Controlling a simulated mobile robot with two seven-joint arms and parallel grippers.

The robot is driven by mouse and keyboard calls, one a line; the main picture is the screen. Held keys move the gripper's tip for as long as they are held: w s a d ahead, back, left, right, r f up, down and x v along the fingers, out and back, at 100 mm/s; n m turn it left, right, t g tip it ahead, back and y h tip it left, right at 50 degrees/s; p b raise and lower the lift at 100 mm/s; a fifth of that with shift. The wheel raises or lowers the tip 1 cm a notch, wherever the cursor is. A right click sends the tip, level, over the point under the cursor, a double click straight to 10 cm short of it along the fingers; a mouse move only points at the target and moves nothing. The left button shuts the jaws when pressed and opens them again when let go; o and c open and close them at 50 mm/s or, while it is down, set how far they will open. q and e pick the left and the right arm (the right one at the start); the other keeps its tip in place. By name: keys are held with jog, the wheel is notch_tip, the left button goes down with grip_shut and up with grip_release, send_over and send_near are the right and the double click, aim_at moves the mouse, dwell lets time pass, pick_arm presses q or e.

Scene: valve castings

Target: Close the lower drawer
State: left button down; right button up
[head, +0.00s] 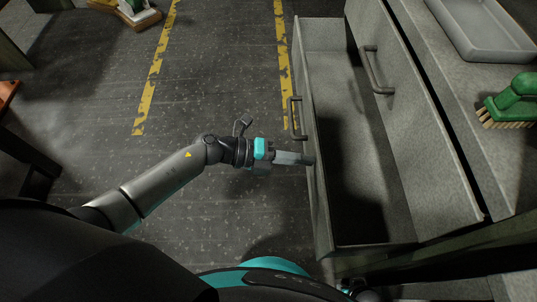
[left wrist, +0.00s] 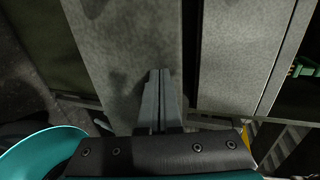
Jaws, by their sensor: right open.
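The lower drawer (head: 318,190) is a grey metal drawer pulled well out, its empty inside visible in the head view. Its bar handle (head: 296,118) is on the outer front face. My left gripper (head: 308,159) points at that front face, nearer to me than the handle and not around it. Its fingers lie together with nothing between them. In the left wrist view the shut fingertips (left wrist: 158,73) are close against the grey drawer front (left wrist: 125,45); I cannot tell if they touch. My right gripper cannot be made out.
The upper drawer front (head: 410,110) with its handle (head: 372,72) stands behind, a dark gap along its top edge. A grey tray (head: 480,30) and a green brush (head: 512,98) are on the countertop.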

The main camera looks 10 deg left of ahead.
pick_arm(q)
jog(key=w+d, duration=0.2)
jog(key=d, duration=0.6)
jog(key=w+d, duration=0.2)
jog(key=d, duration=0.6)
jog(key=shift+w+d, duration=0.15)
jog(key=shift+w, duration=0.2)
pick_arm(e)
jog(key=shift+a, duration=0.15)
pick_arm(q)
jog(key=shift+r, duration=0.15)
